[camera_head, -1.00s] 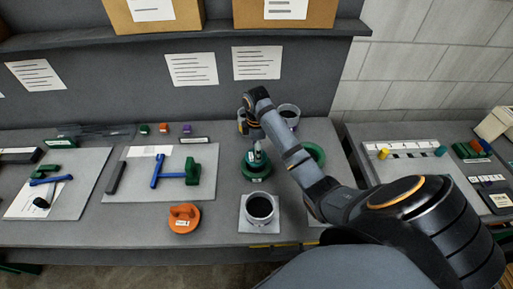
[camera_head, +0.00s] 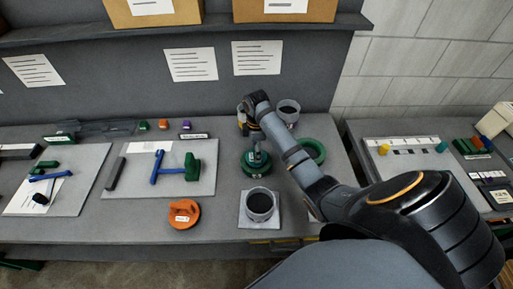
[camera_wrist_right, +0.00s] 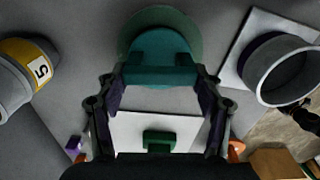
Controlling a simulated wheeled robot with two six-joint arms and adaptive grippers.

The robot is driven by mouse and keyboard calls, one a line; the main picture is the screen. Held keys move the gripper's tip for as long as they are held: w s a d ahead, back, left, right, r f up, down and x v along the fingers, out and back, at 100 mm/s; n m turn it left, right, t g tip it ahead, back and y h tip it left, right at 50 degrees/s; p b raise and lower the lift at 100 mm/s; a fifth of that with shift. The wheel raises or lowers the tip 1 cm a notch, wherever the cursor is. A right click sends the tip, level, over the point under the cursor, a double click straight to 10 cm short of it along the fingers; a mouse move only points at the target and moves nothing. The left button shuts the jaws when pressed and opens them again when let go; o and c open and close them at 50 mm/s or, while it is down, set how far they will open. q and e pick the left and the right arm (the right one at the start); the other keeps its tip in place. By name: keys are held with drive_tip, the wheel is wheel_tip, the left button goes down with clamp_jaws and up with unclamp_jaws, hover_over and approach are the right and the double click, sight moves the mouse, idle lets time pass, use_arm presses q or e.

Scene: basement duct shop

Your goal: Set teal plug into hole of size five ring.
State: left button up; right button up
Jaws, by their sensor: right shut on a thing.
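The teal plug (camera_wrist_right: 160,73) is between the fingers of my right gripper (camera_wrist_right: 160,80), which is shut on its raised handle. In the head view my right gripper (camera_head: 257,155) points down over a dark green round piece (camera_head: 254,171), which also shows beyond the plug in the wrist view (camera_wrist_right: 190,30). I cannot tell whether the plug rests on this piece. A grey ring with a yellow band marked 5 (camera_wrist_right: 38,68) stands at the left of the wrist view; its yellow band shows at the back in the head view (camera_head: 242,121), partly hidden by my arm. My left gripper is out of view.
A grey ring on a white plate (camera_head: 260,204) stands close in front of my gripper. Another grey ring (camera_head: 288,112) and a green ring (camera_head: 313,151) are behind and right. An orange disc (camera_head: 184,214) and a board with tools (camera_head: 135,182) lie left.

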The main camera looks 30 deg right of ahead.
drive_tip(key=shift+f, duration=0.5)
drive_tip(key=o, duration=1.8)
drive_tip(key=shift+o, duration=0.2)
